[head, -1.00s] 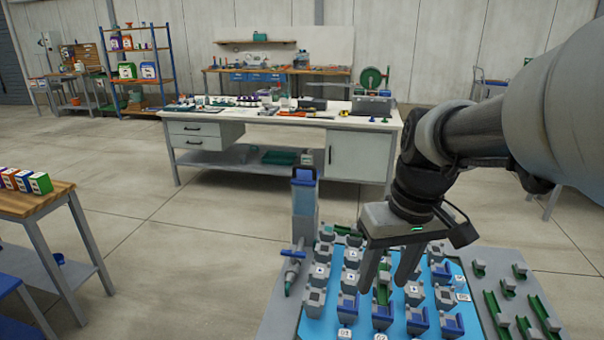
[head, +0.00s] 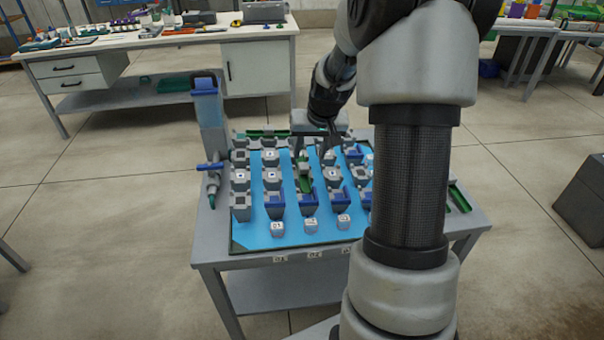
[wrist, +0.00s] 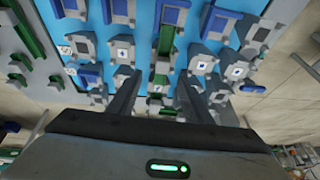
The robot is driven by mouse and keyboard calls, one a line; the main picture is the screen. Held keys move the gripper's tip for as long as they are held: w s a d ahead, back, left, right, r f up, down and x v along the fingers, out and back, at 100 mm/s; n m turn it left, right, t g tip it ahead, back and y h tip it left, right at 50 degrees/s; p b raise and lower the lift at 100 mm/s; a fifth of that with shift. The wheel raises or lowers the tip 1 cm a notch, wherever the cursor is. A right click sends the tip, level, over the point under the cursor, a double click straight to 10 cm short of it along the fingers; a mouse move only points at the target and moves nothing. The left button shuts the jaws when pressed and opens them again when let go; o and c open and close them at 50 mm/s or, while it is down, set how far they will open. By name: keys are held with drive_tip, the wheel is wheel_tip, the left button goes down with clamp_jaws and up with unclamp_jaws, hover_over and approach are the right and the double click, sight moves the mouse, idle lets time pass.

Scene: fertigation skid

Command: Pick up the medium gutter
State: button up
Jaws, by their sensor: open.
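Several green gutters of different lengths are in view; I cannot tell for sure which is the medium one. One green gutter (head: 304,174) lies lengthwise among grey and blue holders on the blue board (head: 257,238). It also shows in the wrist view (wrist: 167,40), just beyond the gap between my fingers. Another gutter (head: 268,134) lies at the board's back edge. A third gutter (head: 459,197) is partly hidden behind my arm at the right; a long gutter (wrist: 36,34) shows at the left of the wrist view. My gripper (wrist: 159,82) is open and empty above the board.
A clear blue-topped container (head: 208,113) and a blue-handled valve (head: 212,172) stand at the left of the grey table (head: 205,238). Numbered cubes (head: 310,225) line the board's front. A white workbench (head: 262,62) stands behind.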

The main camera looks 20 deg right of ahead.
sight(304, 165)
drive_tip(key=shift+a+b+x, duration=0.15)
drive_tip(key=shift+b+x, duration=0.15)
drive_tip(key=shift+x, duration=1.5)
drive_tip(key=shift+a+b+x, duration=0.1)
drive_tip(key=shift+b+x, duration=0.15)
drive_tip(key=shift+x, duration=1.5)
clamp_jaws()
